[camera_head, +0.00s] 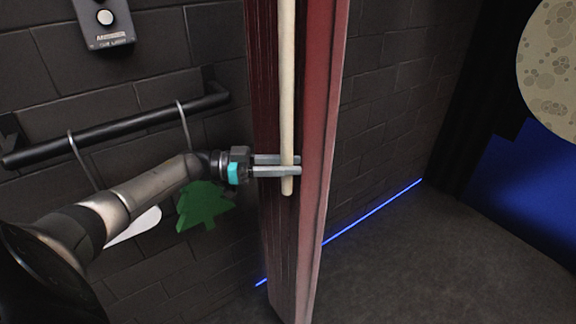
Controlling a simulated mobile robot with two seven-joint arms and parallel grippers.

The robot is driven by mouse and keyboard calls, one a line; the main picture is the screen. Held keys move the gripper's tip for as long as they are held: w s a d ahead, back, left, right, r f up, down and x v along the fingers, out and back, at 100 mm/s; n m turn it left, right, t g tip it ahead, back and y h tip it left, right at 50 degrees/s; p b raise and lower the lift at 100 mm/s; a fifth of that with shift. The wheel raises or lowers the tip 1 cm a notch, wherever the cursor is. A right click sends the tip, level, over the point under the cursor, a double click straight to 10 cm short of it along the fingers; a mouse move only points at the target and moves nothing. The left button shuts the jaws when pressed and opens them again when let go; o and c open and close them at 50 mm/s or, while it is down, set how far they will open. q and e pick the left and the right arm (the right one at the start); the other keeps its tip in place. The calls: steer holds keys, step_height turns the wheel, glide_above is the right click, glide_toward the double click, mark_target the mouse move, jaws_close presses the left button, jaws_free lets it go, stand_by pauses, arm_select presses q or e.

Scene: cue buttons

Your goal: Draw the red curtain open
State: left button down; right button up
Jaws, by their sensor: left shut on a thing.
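The red curtain (322,140) hangs as a narrow dark red upright panel in the middle of the head view. A pale wooden rod (287,80) hangs upright in front of it. My left gripper (292,166) comes in from the left and is shut on the rod near its lower end. Its two grey fingers lie on either side of the rod, in front of the curtain. My right gripper is not in view.
A dark rail (120,128) on the left wall carries hooks with a green tree shape (203,205) and a white shape (135,226). A button box (104,22) is above. A moon disc (549,68) and blue panel (525,190) are right. The floor at right is clear.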

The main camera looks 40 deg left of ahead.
arm_select(q)
steer(key=c, duration=0.6)
jaws_free()
steer(key=shift+w+a, duration=0.15)
steer(key=shift+a, duration=0.25)
steer(key=shift+c, duration=0.2)
steer(key=shift+o, duration=0.2)
steer(key=shift+d, duration=0.15)
steer(key=b+v, duration=0.2)
steer(key=v, duration=1.3)
steer(key=shift+b, duration=0.4)
